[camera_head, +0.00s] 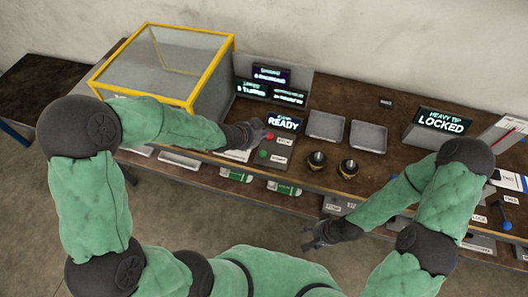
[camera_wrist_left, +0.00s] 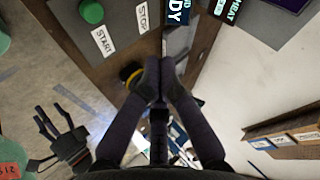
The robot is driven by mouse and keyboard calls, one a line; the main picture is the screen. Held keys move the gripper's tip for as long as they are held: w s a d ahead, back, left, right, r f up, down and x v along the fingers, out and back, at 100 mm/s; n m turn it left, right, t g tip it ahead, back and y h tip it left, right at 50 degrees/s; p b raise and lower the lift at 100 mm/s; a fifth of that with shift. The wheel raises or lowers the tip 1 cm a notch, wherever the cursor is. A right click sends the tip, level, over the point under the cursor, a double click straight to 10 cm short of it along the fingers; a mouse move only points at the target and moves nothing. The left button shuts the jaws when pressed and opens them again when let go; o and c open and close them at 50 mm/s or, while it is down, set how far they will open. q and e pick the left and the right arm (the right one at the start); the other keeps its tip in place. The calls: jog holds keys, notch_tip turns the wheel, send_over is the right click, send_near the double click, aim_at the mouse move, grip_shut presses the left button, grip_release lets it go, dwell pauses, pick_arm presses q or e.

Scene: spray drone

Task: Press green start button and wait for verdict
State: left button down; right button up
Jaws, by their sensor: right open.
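The green start button (camera_head: 263,153) sits on a control box below a display (camera_head: 284,123) reading READY. A red button (camera_head: 270,135) is above it on the same box. In the left wrist view the green button (camera_wrist_left: 92,12) is at the upper left beside a START label (camera_wrist_left: 103,41), apart from the fingers. My left gripper (camera_head: 258,132) is by the red button, beyond the green one; its fingertips meet in the left wrist view (camera_wrist_left: 159,68) with nothing seen between them. My right gripper (camera_head: 314,236) hangs open and empty in front of the table.
Two black-and-yellow round items (camera_head: 317,160) stand right of the control box. Two grey trays (camera_head: 368,137) lie behind them. A yellow-framed clear enclosure (camera_head: 165,62) stands at left. A LOCKED display (camera_head: 444,120) is at right. Dark screens (camera_head: 270,75) stand behind the box.

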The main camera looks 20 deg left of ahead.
pick_arm(q)
jog(key=shift+f, duration=0.1)
jog(key=b, duration=0.6)
send_over(262, 154)
notch_tip(262, 154, down, 7)
jog(key=shift+s+d, duration=0.1)
jog(key=shift+f+b, duration=0.7)
jog(key=shift+f, duration=0.1)
jog(key=shift+f, duration=0.1)
dwell(0.5)
jog(key=shift+f+b, duration=0.35)
jog(key=shift+b, duration=0.15)
